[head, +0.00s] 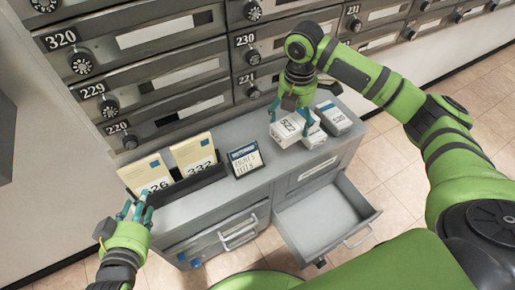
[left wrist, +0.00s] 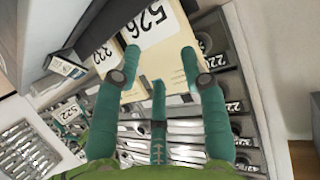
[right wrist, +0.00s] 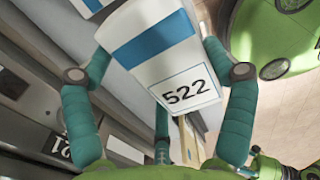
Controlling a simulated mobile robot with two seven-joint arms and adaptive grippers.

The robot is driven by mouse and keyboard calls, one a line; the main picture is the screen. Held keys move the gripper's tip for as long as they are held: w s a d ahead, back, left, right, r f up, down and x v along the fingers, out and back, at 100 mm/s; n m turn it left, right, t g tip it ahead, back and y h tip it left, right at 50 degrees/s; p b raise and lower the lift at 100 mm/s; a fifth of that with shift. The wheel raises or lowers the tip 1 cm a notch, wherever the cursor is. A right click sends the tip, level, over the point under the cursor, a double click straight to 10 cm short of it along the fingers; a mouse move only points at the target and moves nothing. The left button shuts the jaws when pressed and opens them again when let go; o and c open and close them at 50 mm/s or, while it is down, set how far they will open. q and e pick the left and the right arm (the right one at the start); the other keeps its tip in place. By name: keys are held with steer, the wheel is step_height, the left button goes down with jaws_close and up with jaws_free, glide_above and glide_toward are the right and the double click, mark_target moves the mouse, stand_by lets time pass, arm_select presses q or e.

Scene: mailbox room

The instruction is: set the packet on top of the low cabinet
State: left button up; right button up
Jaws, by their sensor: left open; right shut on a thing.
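The packet (head: 286,130) is a white box marked 522, with a blue band that shows in the right wrist view (right wrist: 188,90). My right gripper (head: 290,104) is shut on it from above, with fingers on either side (right wrist: 160,72). The packet is at the right part of the low cabinet's (head: 213,203) grey top; I cannot tell whether it touches the surface. My left gripper (head: 134,209) is open and empty at the cabinet's left front corner, near the cream envelope marked 526 (head: 145,174); the envelope also shows in the left wrist view (left wrist: 160,32).
A second envelope marked 332 (head: 195,153) stands in a dark holder (head: 190,187). A small dark-framed sign (head: 245,160) stands beside it. A white box (head: 314,139) and a grey box (head: 333,118) sit right of the packet. An open drawer (head: 322,216) juts out below. Mailboxes (head: 165,75) line the wall.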

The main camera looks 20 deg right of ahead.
steer(key=d+n+p, duration=0.4)
steer(key=d+n, duration=0.2)
steer(key=n, duration=0.3)
arm_select(q)
steer(key=s+a+f+g+y, duration=0.15)
steer(key=s+f+g, duration=0.3)
steer(key=f, duration=0.45)
steer(key=s+a+f+g+p, duration=0.1)
steer(key=s+a+f+g, duration=0.15)
steer(key=s+f, duration=0.5)
steer(key=s+a+f+g+y, duration=0.15)
steer(key=s+f+g, duration=0.25)
steer(key=f, duration=0.7)
arm_select(e)
steer(key=n+b, duration=0.2)
steer(key=n, duration=0.1)
glide_above(274, 148)
step_height(274, 148, down, 7)
steer(key=shift+d+r, duration=0.1)
step_height(274, 148, down, 3)
steer(key=shift+f+b, duration=0.15)
steer(key=shift+b, duration=0.4)
arm_select(q)
step_height(274, 148, up, 8)
steer(key=w+n+t, duration=0.1)
steer(key=w, duration=0.1)
steer(key=shift+w, duration=0.35)
arm_select(e)
steer(key=shift+f, duration=0.4)
